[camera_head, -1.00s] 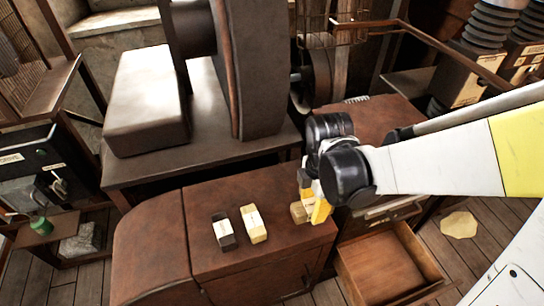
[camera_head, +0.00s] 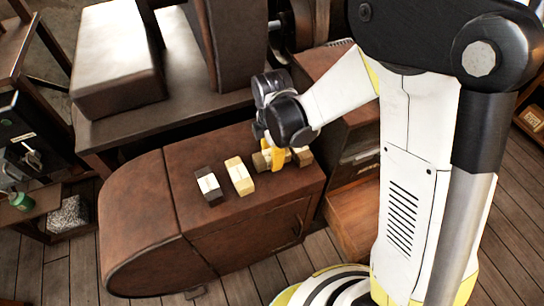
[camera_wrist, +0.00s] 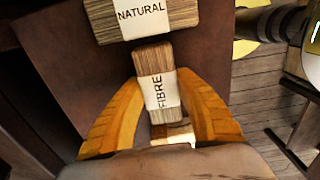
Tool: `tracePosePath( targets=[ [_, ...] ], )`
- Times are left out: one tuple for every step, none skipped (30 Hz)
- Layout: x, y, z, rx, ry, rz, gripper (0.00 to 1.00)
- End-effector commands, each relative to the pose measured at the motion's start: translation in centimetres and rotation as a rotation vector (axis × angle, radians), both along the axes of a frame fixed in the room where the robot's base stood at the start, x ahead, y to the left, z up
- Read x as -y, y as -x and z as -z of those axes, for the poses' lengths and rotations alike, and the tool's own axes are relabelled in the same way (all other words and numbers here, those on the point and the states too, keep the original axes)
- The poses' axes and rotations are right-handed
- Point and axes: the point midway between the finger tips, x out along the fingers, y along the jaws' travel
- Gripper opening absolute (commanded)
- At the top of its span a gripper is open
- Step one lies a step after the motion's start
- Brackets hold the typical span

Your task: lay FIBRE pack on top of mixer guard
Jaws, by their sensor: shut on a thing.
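The FIBRE pack (camera_wrist: 155,78) is a brown bristly block with a white lettered band, between the two yellow fingers of my gripper (camera_wrist: 160,108). My gripper is shut on it. In the head view my gripper (camera_head: 276,157) is low over the brown cabinet's right part, with the pack (camera_head: 260,162) partly hidden by the fingers. I cannot tell whether it touches the top. No label marks the mixer guard; the brown cabinet with a rounded left end (camera_head: 140,215) may be it, but I cannot tell.
The NATURAL pack (camera_wrist: 135,18) lies just beyond FIBRE. A dark pack (camera_head: 209,187) and a yellow pack (camera_head: 240,176) lie to the left on the cabinet. A grey bench (camera_head: 190,110) with a big pale box (camera_head: 115,55) stands behind. An open drawer (camera_head: 350,215) is at right.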

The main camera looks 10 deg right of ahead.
Motion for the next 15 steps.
tracePosePath(
  targets=[
    [0.01,0.00,-0.03,0.000,0.000,0.000,0.06],
    [0.01,0.00,0.03,0.000,0.000,0.000,0.06],
    [0.01,0.00,0.17,0.000,0.000,0.000,0.06],
    [0.01,0.00,0.29,0.000,0.000,0.000,0.06],
    [0.01,0.00,0.40,0.000,0.000,0.000,0.06],
    [0.01,0.00,0.37,0.000,0.000,0.000,0.43],
    [0.01,0.00,0.31,0.000,0.000,0.000,0.53],
    [0.01,0.00,0.29,0.000,0.000,0.000,0.57],
    [0.01,0.00,0.28,0.000,0.000,0.000,0.57],
    [0.01,0.00,0.28,0.000,0.000,0.000,0.57],
    [0.01,0.00,0.27,0.000,0.000,0.000,0.57],
    [0.01,0.00,0.27,0.000,0.000,0.000,0.57],
    [0.01,0.00,0.27,0.000,0.000,0.000,0.57],
    [0.01,0.00,0.27,0.000,0.000,0.000,0.57],
    [0.01,0.00,0.26,0.000,0.000,0.000,0.57]
  ],
)
